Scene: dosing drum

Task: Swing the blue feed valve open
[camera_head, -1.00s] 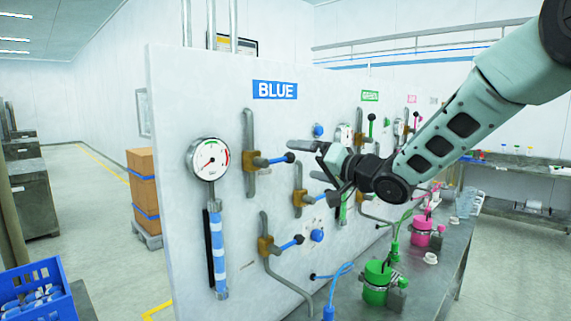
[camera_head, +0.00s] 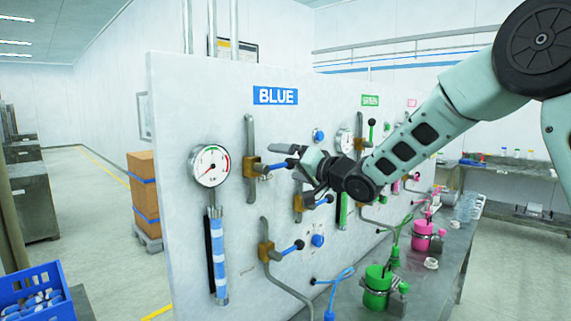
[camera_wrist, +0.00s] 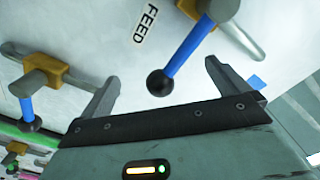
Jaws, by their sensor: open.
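The blue feed valve (camera_head: 253,169) is the upper brass valve under the BLUE sign. Its blue lever (camera_head: 279,164) points right from the grey pipe, with its end partly behind my gripper. In the wrist view, the blue lever (camera_wrist: 188,46) ends in a black ball (camera_wrist: 160,82), beside a FEED label (camera_wrist: 145,24). My gripper (camera_head: 288,162) is at the lever's end. In the wrist view, the open jaws (camera_wrist: 160,88) stand on either side of the black ball, with clear gaps. I cannot tell how deep the ball sits between them.
Other blue-handled valves sit close by, one to the right (camera_head: 298,203) and one below (camera_head: 265,250). A pressure gauge (camera_head: 209,165) and blue sight tube (camera_head: 217,250) are left. A bench with green (camera_head: 377,286) and pink (camera_head: 422,235) pots runs along the panel.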

